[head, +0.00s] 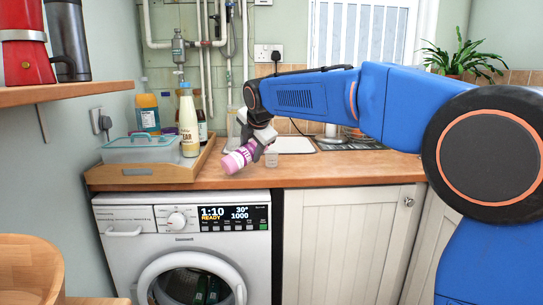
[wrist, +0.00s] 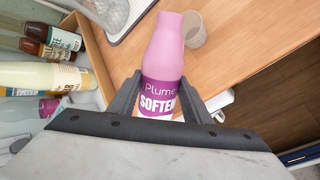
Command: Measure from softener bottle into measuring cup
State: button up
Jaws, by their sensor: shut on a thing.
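The pink softener bottle (head: 238,158) is in my gripper (head: 256,143), tilted well over above the front of the counter. In the wrist view the bottle (wrist: 163,58) shows its purple "Plume Softener" label, and the fingers of my gripper (wrist: 158,98) close on both sides of it. The small clear measuring cup (head: 271,157) stands upright on the counter just right of the bottle. I cannot tell whether the cup holds liquid.
A wooden tray (head: 142,180) at the left holds a lidded clear box (head: 140,150), a cream bottle (head: 188,122) and other bottles. The sink (head: 296,145) lies behind the cup. The washing machine (head: 181,240) is below. The counter right of the cup is clear.

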jog(key=shift+r+m+g+y, duration=0.15)
jog(key=shift+m+g+y, duration=0.15)
jog(key=shift+g+y, duration=0.15)
dwell(0.9)
jog(key=shift+w+d+r+g+y+p, duration=0.2)
jog(key=shift+r+g+y+p, duration=0.15)
jog(key=shift+r+y+p, duration=0.35)
dwell(0.8)
jog(key=shift+a+m, duration=0.15)
jog(key=shift+m, duration=0.15)
dwell(0.4)
jog(key=shift+r+p, duration=0.1)
jog(key=shift+p, duration=0.35)
dwell(0.9)
jog(key=shift+s, duration=0.1)
dwell(0.3)
jog(key=shift+s+a+f+h, duration=0.15)
jog(key=shift+a+f+h, duration=0.15)
jog(key=shift+f+h, duration=0.35)
jog(key=shift+f+n+t+h, duration=0.25)
jog(key=shift+n+t+h, duration=0.15)
jog(key=shift+n+t, duration=0.3)
